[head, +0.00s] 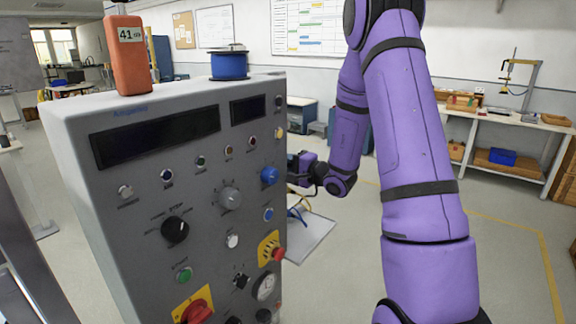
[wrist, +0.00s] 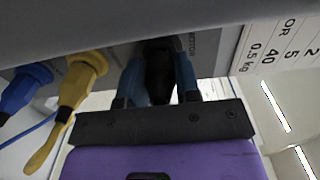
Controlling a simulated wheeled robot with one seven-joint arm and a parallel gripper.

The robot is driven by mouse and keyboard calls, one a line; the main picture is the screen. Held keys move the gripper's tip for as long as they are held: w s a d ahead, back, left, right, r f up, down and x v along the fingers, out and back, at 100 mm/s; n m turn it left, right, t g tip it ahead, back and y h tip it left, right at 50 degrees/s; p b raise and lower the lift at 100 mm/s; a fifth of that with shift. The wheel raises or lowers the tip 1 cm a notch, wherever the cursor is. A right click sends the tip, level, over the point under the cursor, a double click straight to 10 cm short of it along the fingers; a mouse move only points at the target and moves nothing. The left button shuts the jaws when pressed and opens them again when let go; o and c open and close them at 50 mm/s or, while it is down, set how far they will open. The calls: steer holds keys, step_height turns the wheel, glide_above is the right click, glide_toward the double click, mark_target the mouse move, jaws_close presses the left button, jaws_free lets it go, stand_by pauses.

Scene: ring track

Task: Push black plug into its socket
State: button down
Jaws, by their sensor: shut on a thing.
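In the wrist view the black plug (wrist: 160,78) is between the two blue-grey fingers of my gripper (wrist: 158,62), which is shut on it. The plug's far end meets or nearly meets the grey panel (wrist: 120,30), by a printed label that seems to read MOTOR. The socket itself is hidden behind the plug, so I cannot tell how deep the plug sits. In the head view my purple wrist is at the right side of the grey control cabinet (head: 140,262); the fingers and plug are not clear there.
A yellow plug (wrist: 82,78) and a blue plug (wrist: 24,86) sit at the panel to the left of my gripper. Their cables (head: 298,212) hang beside the cabinet. An orange block (head: 128,62) and a blue spool (head: 229,66) stand on top.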

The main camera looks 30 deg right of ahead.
steer(key=shift+w+a, duration=0.1)
steer(key=shift+w, duration=0.05)
steer(key=c, duration=0.8)
jaws_free()
steer(key=shift+o, duration=0.2)
steer(key=v, duration=1)
steer(key=shift+s, duration=0.4)
